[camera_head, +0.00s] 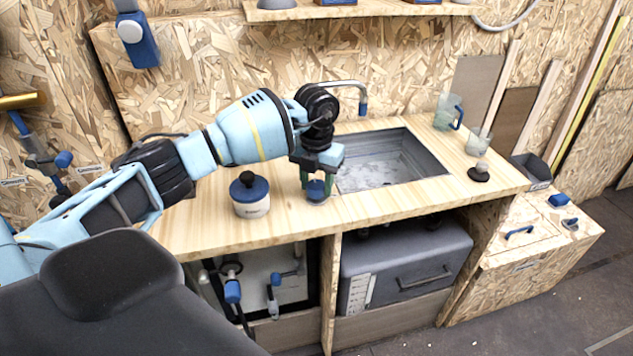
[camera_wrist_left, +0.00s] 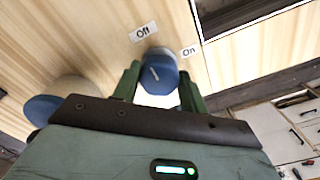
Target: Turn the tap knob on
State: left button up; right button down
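The tap knob (camera_head: 317,191) is a round blue knob on the wooden counter in front of the sink. In the left wrist view the knob (camera_wrist_left: 160,76) has a white line pointing toward the "Off" label (camera_wrist_left: 143,31); the "On" label (camera_wrist_left: 188,50) is to its right. My left gripper (camera_head: 315,180) points down over the knob. Its green fingers (camera_wrist_left: 160,82) stand on both sides of the knob, very close to it; whether they touch it cannot be told. The tap spout (camera_head: 362,98) with a blue tip hangs by the sink (camera_head: 372,178). My right gripper is out of view.
A white jar with a blue lid (camera_head: 250,194) stands left of the gripper, close by. A glass mug (camera_head: 446,111), a second glass cup (camera_head: 479,140) and a dark round stopper (camera_head: 479,173) are right of the sink. The counter's front edge is near the knob.

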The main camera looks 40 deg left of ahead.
pick_arm(q)
jog(key=c, duration=0.4)
jog(key=shift+m, duration=0.4)
jog(key=m, duration=0.2)
jog(key=shift+m, duration=0.4)
jog(key=m, duration=0.4)
jog(key=shift+m, duration=0.3)
jog(key=m, duration=0.6)
jog(key=shift+d, duration=0.1)
jog(key=shift+s+m+b, duration=0.1)
jog(key=shift+m+b, duration=0.25)
jog(key=shift+m, duration=1.55)
